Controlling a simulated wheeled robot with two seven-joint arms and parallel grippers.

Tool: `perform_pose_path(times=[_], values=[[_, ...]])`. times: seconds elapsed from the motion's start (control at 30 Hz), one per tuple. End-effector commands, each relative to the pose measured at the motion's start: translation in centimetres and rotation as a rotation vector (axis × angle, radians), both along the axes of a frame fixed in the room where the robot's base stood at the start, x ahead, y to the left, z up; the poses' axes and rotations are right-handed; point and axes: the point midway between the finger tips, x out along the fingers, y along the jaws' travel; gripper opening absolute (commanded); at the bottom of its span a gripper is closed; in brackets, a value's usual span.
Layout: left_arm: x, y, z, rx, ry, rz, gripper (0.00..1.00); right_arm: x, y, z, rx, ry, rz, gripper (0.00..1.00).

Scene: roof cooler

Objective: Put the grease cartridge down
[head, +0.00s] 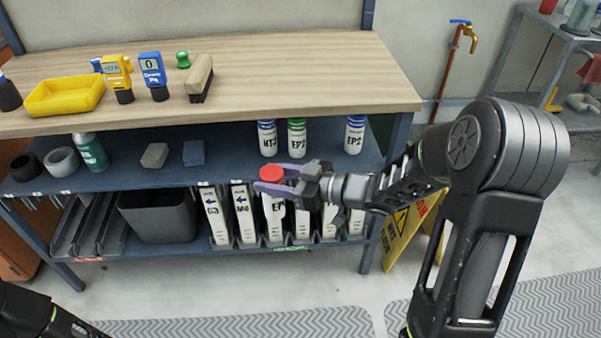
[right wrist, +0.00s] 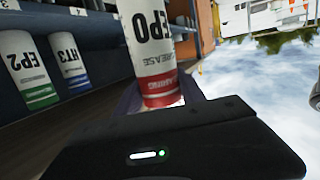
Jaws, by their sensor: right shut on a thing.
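My right gripper (head: 272,180) is shut on a white grease cartridge with a red cap (head: 271,173). In the head view it holds the cartridge in front of the blue middle shelf (head: 225,165), with the white body hanging below the fingers. In the right wrist view the held cartridge (right wrist: 150,50) shows upside down, with a red band and the label EP0. Three other cartridges stand on the shelf: blue-capped HT3 (head: 267,138), green-capped EP2 (head: 297,138) and a blue-capped one marked EP2 (head: 355,135). My left gripper is out of view.
The wooden bench top (head: 300,75) is above the shelf. Several white file boxes (head: 243,215) and a grey bin (head: 158,215) fill the lower shelf.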

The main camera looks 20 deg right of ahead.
Motion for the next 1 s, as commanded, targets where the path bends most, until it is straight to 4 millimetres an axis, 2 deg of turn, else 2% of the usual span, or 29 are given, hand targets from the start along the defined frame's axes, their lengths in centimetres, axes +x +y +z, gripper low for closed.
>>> perform_pose_path(times=[0.03,0.17,0.3,0.6,0.7,0.8,1.0], values=[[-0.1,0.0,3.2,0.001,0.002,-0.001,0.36,0.7,0.6,3.2,0.001,-0.002,-0.022,0.00],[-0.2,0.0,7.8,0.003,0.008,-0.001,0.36,2.7,1.1,7.8,0.000,-0.002,-0.118,0.00],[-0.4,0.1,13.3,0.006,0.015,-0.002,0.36,4.7,1.4,13.4,-0.002,-0.002,-0.240,0.00],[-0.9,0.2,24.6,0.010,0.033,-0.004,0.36,7.0,1.0,23.7,-0.003,0.000,-0.509,0.00],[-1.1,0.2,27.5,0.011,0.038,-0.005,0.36,7.2,0.5,26.3,-0.005,0.000,-0.591,0.00],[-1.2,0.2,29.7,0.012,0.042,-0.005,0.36,7.2,0.1,28.0,-0.004,-0.001,-0.657,0.00],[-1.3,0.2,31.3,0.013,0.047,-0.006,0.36,7.0,-0.7,29.4,-0.001,-0.001,-0.731,0.00]])
